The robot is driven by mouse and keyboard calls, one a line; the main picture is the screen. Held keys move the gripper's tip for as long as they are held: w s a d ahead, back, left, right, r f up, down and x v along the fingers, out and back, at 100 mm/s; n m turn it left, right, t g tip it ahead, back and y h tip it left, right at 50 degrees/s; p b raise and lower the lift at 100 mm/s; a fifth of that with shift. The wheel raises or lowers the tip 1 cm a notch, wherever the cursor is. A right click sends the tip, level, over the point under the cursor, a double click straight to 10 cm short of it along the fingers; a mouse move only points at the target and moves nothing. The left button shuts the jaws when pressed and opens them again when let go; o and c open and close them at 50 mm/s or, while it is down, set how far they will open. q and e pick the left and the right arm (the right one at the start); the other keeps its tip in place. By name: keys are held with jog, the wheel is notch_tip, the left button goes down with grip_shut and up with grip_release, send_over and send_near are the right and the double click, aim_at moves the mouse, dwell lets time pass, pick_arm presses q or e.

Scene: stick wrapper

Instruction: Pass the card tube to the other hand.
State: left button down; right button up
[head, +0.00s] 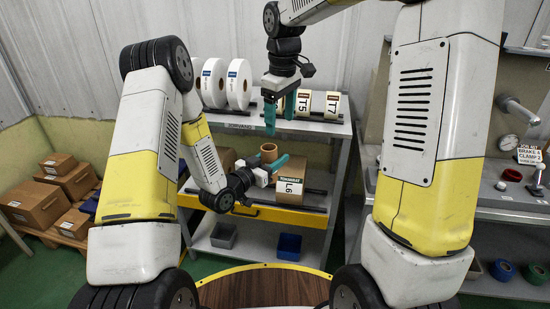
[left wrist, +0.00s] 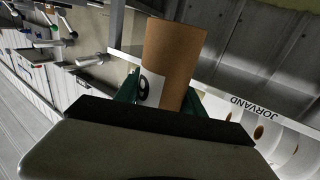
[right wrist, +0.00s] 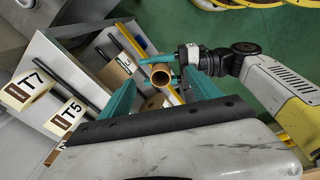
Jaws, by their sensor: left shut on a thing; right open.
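The brown card tube (head: 268,152) is held by my left gripper (head: 265,170) in front of the shelf rack. In the left wrist view the tube (left wrist: 176,55) stands between the green fingers, with part of a white label showing low on it. My right gripper (head: 280,112) is open and empty, its fingers pointing down above the tube and apart from it. In the right wrist view the tube's open round end (right wrist: 161,77) shows between and beyond the spread fingers of my right gripper (right wrist: 162,92), with my left gripper (right wrist: 187,55) beside it.
White rolls (head: 238,85) and rolls labelled T5 and T7 (head: 333,104) stand on the upper shelf. A blue bin (head: 289,246) and a grey bin (head: 223,235) are lower down. Cartons (head: 34,203) lie at left.

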jog(key=s+d+r+m+t, duration=0.1)
jog(key=s+d+m, duration=0.2)
jog(key=s, duration=0.4)
jog(key=s+d+r+m+t+y, duration=0.1)
jog(key=s+d+m+t, duration=0.1)
jog(key=s, duration=0.6)
jog(key=s+d+r+m+t+y, duration=0.1)
jog(key=s+d+m, duration=0.3)
jog(key=s, duration=0.4)
jog(key=shift+s+r+m+t, duration=0.2)
jog(key=shift+r+m+t, duration=0.2)
jog(key=shift+r+t, duration=0.1)
jog(key=shift+d, duration=0.1)
